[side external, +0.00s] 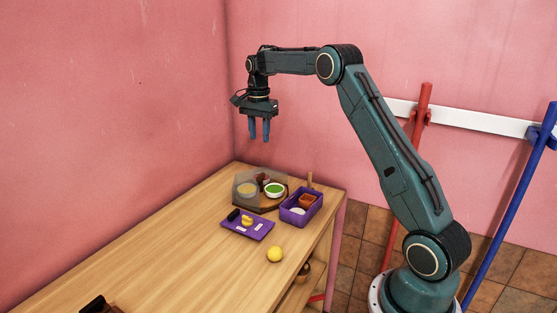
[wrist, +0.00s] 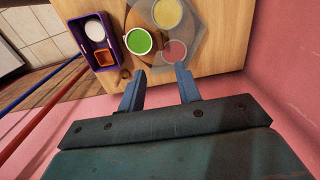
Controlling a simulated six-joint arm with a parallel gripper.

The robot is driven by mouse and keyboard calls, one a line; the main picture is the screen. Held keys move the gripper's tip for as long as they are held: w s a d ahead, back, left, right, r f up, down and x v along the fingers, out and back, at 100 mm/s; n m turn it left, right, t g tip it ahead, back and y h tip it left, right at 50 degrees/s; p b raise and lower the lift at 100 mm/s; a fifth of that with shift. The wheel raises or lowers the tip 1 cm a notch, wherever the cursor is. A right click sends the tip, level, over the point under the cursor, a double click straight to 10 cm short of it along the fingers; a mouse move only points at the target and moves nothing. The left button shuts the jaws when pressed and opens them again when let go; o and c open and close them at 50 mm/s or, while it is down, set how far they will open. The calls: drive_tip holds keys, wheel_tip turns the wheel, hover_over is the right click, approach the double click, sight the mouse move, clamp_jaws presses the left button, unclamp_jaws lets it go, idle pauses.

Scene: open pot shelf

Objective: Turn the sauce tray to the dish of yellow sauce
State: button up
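The sauce tray (side external: 264,209) is a round brown wooden board at the far end of the table; it also shows in the wrist view (wrist: 138,17). It carries a dish of yellow sauce (side external: 246,189), a dish of green sauce (side external: 274,189) and a dish of reddish sauce (wrist: 175,51). A see-through grey cover (side external: 239,181) stands over the yellow and reddish dishes. The green dish (wrist: 138,41) lies outside it. My gripper (side external: 259,138) is open and empty, high above the tray. In the wrist view its fingers (wrist: 160,72) point toward the tray's edge.
A purple bin (side external: 292,218) with a white and an orange item stands right of the tray. A wooden peg (side external: 310,179) rises behind it. A purple board (side external: 240,233) with small items and a yellow ball (side external: 275,254) lie in front.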

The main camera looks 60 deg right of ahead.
sight(261, 175)
drive_tip(key=shift+f, duration=0.1)
wheel_tip(261, 175, down, 14)
drive_tip(key=shift+r, duration=0.2)
idle(0.6)
clamp_jaws()
